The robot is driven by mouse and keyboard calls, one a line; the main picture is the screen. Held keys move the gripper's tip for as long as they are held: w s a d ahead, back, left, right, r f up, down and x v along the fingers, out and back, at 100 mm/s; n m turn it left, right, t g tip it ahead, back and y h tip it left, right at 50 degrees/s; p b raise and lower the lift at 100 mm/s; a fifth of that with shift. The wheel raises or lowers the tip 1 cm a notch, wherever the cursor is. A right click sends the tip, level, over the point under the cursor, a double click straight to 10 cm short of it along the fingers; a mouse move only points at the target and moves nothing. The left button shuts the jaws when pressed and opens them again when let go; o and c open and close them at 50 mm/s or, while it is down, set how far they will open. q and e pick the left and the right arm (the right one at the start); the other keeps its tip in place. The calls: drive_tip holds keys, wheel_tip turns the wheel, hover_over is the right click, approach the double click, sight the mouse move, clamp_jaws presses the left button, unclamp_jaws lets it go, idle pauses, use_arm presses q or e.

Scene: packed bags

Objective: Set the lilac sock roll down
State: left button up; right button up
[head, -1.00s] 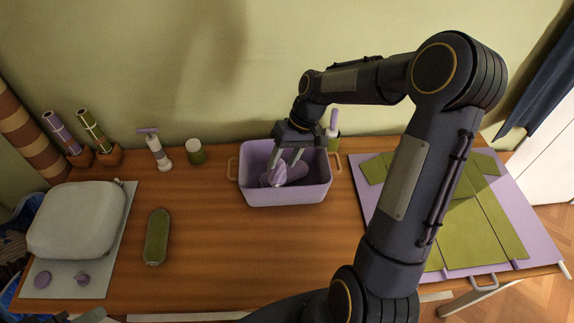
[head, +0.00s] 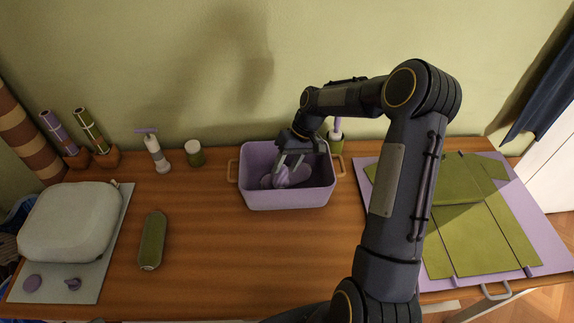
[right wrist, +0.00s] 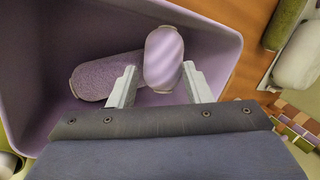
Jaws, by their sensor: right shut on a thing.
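The lilac sock roll (right wrist: 164,56), pale with soft stripes, is between the fingers of my right gripper (right wrist: 158,80), which is shut on it. In the head view the roll (head: 282,175) and the right gripper (head: 289,164) are inside the lilac bin (head: 290,198). A darker, fuzzy purple roll (right wrist: 98,78) lies in the bin beside the held roll, partly behind a finger. I cannot tell whether the held roll touches the bin floor. My left gripper is not in view.
A pump bottle (head: 157,154) and a green jar (head: 194,153) stand left of the bin. A green case (head: 151,240) lies on the table, with a grey bag (head: 70,222) farther left. A lilac and green folding board (head: 480,225) lies right. Bare wood is in front of the bin.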

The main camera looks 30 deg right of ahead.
drive_tip(key=shift+f+b, duration=0.45)
drive_tip(key=o, duration=1.4)
